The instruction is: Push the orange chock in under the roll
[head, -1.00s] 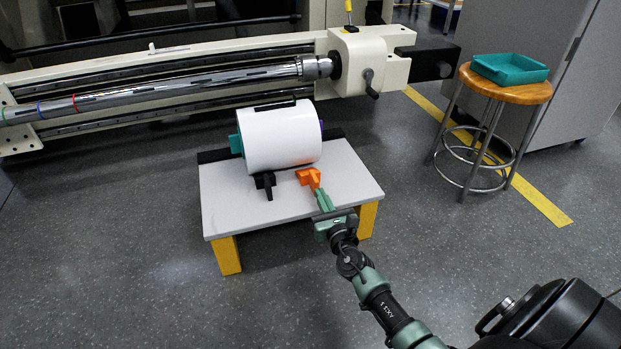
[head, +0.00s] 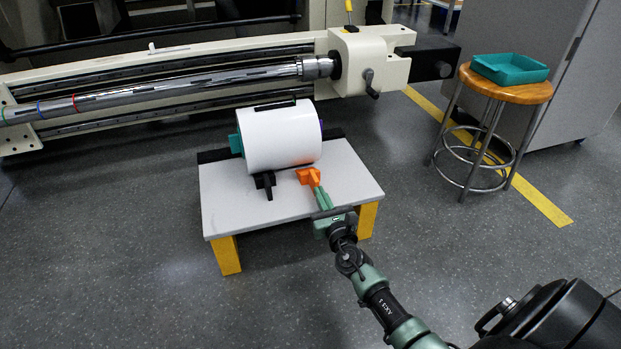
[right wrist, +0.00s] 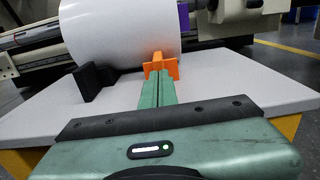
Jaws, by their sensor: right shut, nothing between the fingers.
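The white roll (head: 281,138) lies on its side on a low grey-topped table (head: 232,211). The orange chock (head: 309,177) stands on the table at the near side of the roll, toward its right end. In the right wrist view the chock (right wrist: 160,64) is close against the roll's lower curve; I cannot tell whether they touch. My right gripper (head: 325,199) is shut and empty, its green fingertips at the back of the chock. In the right wrist view the fingers (right wrist: 157,85) point straight at the chock and hide its lower part. My left gripper is not in view.
A black chock (head: 264,184) sits at the roll's near side, left of the orange one. A dark bar (head: 333,134) runs behind the roll. A machine with a steel shaft (head: 180,84) stands behind the table. A stool (head: 512,91) with a teal tray (head: 510,68) stands right.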

